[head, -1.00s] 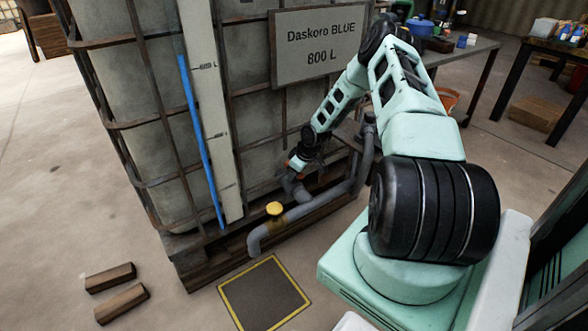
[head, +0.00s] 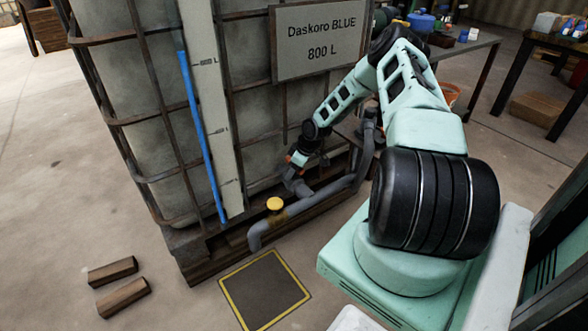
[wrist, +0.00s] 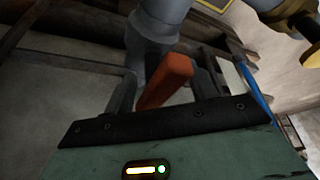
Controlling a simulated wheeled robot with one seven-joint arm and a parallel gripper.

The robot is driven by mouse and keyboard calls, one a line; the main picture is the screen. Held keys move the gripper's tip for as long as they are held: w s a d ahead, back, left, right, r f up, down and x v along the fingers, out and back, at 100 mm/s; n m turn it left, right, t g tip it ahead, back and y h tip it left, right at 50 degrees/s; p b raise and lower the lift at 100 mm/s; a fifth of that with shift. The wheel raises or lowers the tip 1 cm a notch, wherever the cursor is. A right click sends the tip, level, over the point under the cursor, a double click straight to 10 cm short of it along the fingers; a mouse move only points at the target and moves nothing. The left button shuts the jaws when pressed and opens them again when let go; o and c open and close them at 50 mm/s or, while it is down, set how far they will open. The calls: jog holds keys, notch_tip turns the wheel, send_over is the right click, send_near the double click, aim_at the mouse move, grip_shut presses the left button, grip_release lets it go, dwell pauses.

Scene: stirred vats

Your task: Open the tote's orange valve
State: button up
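The orange valve handle (wrist: 168,80) shows in the wrist view as a slanted bar on the grey pipe fitting, between the two fingers of my gripper (wrist: 163,88). The fingers stand apart, with a visible gap beside the bar; I cannot tell whether either finger touches it. In the head view my gripper (head: 294,163) is low at the front of the tote (head: 160,120), by the outlet pipe, and the arm's end mostly hides the handle there. The tote's sign reads Daskoro BLUE, 800 L.
A yellow valve knob (head: 275,204) sits on the grey pipe (head: 325,197) left of the handle. A yellow-bordered dark floor plate (head: 265,288) lies below the pipe mouth. Wood blocks (head: 118,285) lie on the floor at left. A workbench (head: 470,47) stands behind my arm.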

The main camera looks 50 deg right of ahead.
jog(key=shift+s+d+r, duration=0.2)
jog(key=shift+r, duration=0.25)
jog(key=p+v, duration=0.3)
jog(key=v, duration=1.3)
jog(key=shift+a+r, duration=0.15)
jog(key=shift+r, duration=0.1)
jog(key=shift+s, duration=0.1)
